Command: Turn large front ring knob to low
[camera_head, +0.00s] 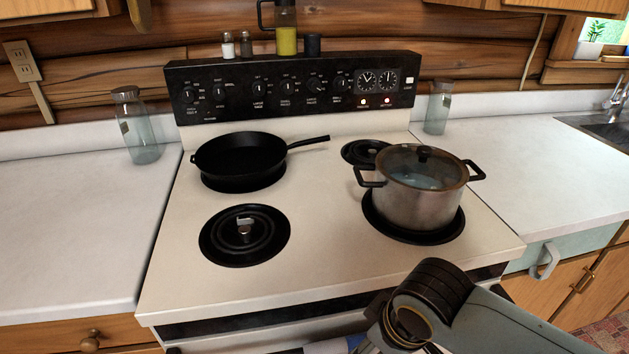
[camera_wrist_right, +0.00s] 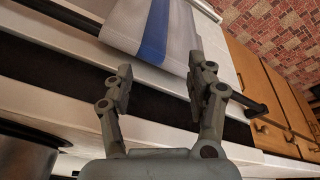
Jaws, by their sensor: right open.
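A row of black round knobs (camera_head: 288,87) runs along the black back panel (camera_head: 236,111) of the white stove in the head view. Their labels are too small to read surely, so I cannot tell which knob is the large front ring's. A steel pot (camera_head: 418,205) with a glass lid sits on the front right ring (camera_head: 380,226). My right gripper (camera_wrist_right: 160,80) is open and empty in the wrist view, close to the stove's front, well away from the knobs. In the head view, my right arm comes in at the bottom right. My left gripper is not in view.
A black skillet (camera_head: 240,158) is on the back left ring. The front left ring (camera_head: 222,247) bears a small metallic piece. Glass jars (camera_head: 138,128) stand on both side counters. A striped cloth (camera_wrist_right: 150,28) hangs at the stove's front. The stovetop's middle is clear.

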